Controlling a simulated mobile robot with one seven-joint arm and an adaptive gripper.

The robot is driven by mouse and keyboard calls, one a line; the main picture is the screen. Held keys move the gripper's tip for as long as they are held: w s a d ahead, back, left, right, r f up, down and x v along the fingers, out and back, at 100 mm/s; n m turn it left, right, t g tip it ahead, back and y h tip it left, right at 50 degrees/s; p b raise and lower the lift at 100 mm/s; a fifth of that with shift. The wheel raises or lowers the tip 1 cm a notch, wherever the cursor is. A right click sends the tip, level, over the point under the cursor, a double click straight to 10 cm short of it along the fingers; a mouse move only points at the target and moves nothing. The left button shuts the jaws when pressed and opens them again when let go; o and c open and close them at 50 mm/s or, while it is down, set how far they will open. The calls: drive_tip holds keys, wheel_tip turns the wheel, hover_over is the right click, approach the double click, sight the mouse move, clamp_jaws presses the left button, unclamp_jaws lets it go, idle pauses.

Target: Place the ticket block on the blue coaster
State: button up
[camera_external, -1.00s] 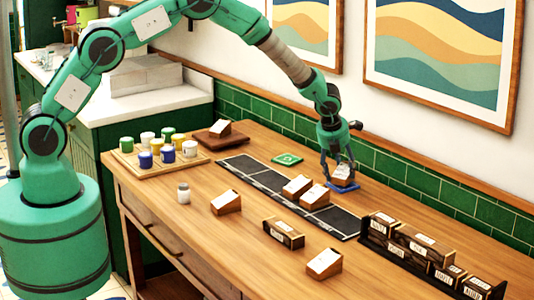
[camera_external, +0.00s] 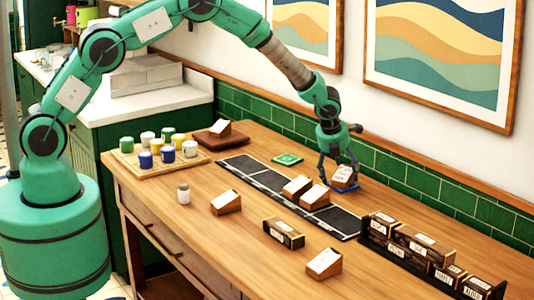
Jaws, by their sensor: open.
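A wooden ticket block (camera_external: 343,177) with a white label rests on the blue coaster (camera_external: 343,188), near the wall at the back right of the table. The block and my gripper hide most of the coaster, so only its edge shows. My gripper (camera_external: 338,174) is open, with its fingers around the block, one on each side. I cannot tell whether a finger still touches it.
A black strip (camera_external: 238,166) carries two similar blocks (camera_external: 306,190). A green coaster (camera_external: 287,159) lies behind it. Other blocks (camera_external: 226,202) (camera_external: 324,263) stand in front. A black rack (camera_external: 375,240) is at right, a tray of cups (camera_external: 128,160) at left.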

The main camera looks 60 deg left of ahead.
drive_tip(key=p+v, duration=0.1)
drive_tip(key=v, duration=1.1)
drive_tip(key=shift+r, duration=0.15)
drive_tip(key=shift+r, duration=0.1)
idle(0.4)
drive_tip(key=s+a+r+n, duration=0.4)
drive_tip(key=s+r+n, duration=0.1)
drive_tip(key=s+r, duration=0.35)
drive_tip(key=s+a+r+n, duration=0.55)
drive_tip(key=s+r, duration=0.25)
drive_tip(key=r, duration=0.2)
drive_tip(key=s+a+r+n, duration=0.3)
drive_tip(key=s+r+n, duration=0.2)
drive_tip(key=s+r, duration=0.4)
drive_tip(key=s+a+r+n+h, duration=0.1)
drive_tip(key=s+a+r+n, duration=0.1)
drive_tip(key=s+n, duration=0.6)
drive_tip(key=s+a+r+n+t, duration=0.1)
drive_tip(key=s+n, duration=0.7)
drive_tip(key=s, duration=1.5)
drive_tip(key=shift+a+r+t+h, duration=0.35)
drive_tip(key=shift+a+r, duration=0.2)
drive_tip(key=shift+a, duration=0.25)
